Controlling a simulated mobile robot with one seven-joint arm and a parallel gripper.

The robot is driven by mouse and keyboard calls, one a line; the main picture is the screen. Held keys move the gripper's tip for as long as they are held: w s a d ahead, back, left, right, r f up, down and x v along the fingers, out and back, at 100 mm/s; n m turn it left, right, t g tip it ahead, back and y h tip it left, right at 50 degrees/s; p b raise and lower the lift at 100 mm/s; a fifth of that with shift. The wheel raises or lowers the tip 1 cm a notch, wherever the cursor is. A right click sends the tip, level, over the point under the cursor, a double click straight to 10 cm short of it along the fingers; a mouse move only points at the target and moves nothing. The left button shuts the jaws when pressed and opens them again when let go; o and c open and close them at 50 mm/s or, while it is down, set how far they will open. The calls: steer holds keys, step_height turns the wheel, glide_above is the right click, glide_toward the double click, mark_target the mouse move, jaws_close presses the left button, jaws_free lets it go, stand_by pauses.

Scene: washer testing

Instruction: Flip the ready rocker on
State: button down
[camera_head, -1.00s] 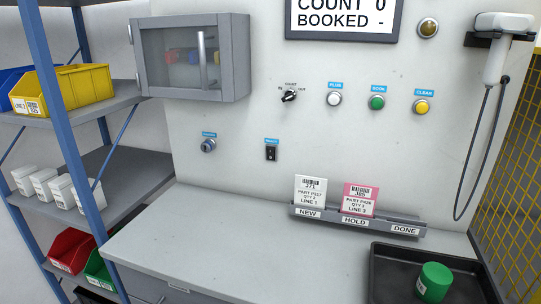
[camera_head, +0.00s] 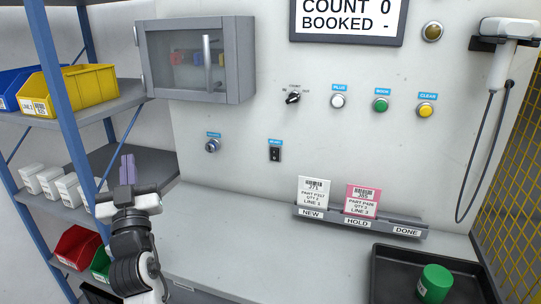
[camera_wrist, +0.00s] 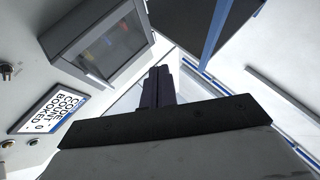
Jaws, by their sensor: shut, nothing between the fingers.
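The ready rocker (camera_head: 275,154) is a small black switch under a blue label on the white wall panel, left of the card rack. Its label is too small to read clearly, and I cannot tell which way it is tipped. My gripper (camera_head: 127,160) stands upright at the left, in front of the shelf unit, well left of the rocker and apart from it. Its purple-grey fingers are together and empty. In the wrist view the closed fingers (camera_wrist: 158,88) point up past the cabinet; the rocker is not in that view.
A keyed switch (camera_head: 212,146) sits left of the rocker. Above are a rotary knob (camera_head: 293,97) and white, green and yellow buttons. A glass-door cabinet (camera_head: 243,90) juts out at upper left. A card rack (camera_head: 416,234) and black tray (camera_head: 384,268) lie at right. The middle worktop is clear.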

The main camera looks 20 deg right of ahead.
steer(key=w+d+f+m+g+h, duration=0.2)
steer(key=d+f+h, duration=0.2)
steer(key=d, duration=0.5)
steer(key=w+d+f+m+g+h, duration=0.1)
steer(key=d+f+m+g+h, duration=0.2)
steer(key=d, duration=0.6)
steer(key=w+d+f+m+g+h, duration=0.2)
steer(key=d+f+h, duration=0.3)
steer(key=d, duration=0.4)
steer(key=shift+w+f+m+g+h+p, duration=0.35)
steer(key=shift+f+m+g+h, duration=0.1)
steer(key=shift+m+g, duration=0.15)
steer(key=p, duration=0.6)
glide_toward(274, 151)
steer(key=x, duration=0.6)
steer(key=shift+r, duration=0.1)
steer(key=shift+w+d, duration=0.2)
steer(key=shift+w, duration=0.2)
steer(key=shift+b, duration=0.4)
